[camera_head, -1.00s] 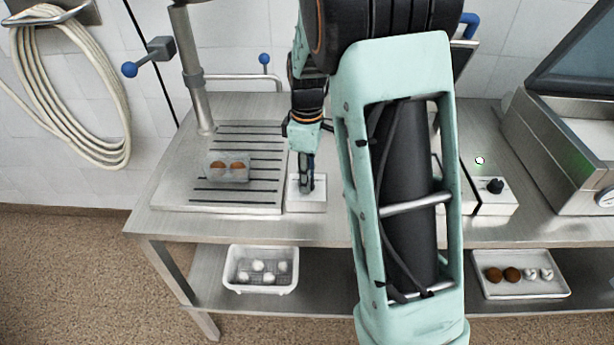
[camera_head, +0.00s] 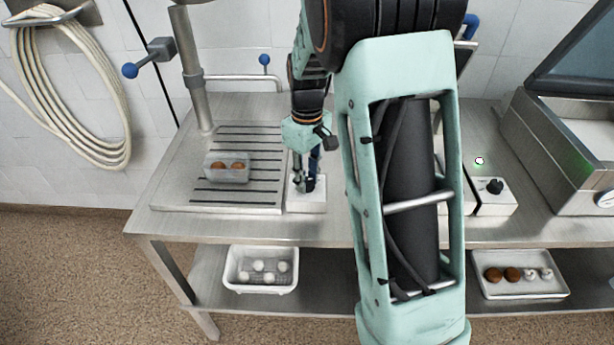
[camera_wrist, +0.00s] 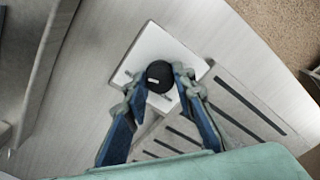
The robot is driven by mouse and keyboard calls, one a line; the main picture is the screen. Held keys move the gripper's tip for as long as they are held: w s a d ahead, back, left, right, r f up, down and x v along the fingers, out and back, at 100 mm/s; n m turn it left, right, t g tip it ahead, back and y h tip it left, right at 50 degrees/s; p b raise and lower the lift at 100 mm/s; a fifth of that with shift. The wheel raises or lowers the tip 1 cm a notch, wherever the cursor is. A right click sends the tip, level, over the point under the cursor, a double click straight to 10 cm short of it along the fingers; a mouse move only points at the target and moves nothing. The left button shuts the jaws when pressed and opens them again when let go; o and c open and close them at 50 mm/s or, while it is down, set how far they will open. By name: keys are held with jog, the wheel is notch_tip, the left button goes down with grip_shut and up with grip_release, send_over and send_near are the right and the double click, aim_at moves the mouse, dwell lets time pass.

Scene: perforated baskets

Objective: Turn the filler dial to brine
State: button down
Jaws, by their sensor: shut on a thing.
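The filler dial is a black round knob (camera_wrist: 160,76) on a small white box (camera_wrist: 150,45). In the head view the white box (camera_head: 307,205) sits on the steel table, just right of the slotted filler base, and the knob is mostly hidden by my gripper. My gripper (camera_head: 306,188) points down over the box. In the wrist view its two blue fingers (camera_wrist: 160,84) stand on either side of the knob, and the gripper is shut on it. The dial's markings are small and I cannot read them.
A clear tray with two brown items (camera_head: 228,168) sits on the slotted base (camera_head: 238,210). A second white box with a black knob (camera_head: 494,186) is at the right, near an open-lidded steel machine (camera_head: 560,150). A white basket (camera_head: 260,287) and a tray (camera_head: 520,290) are on the lower shelf.

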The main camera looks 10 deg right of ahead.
aim_at(307, 180)
jog(key=m, duration=0.6)
jog(key=shift+p, duration=0.3)
jog(key=m+p, duration=0.1)
jog(key=m, duration=0.5)
jog(key=shift+m, duration=0.3)
jog(key=c, duration=1.6)
grip_release()
jog(key=shift+r, duration=0.1)
notch_tip(307, 180, up, 12)
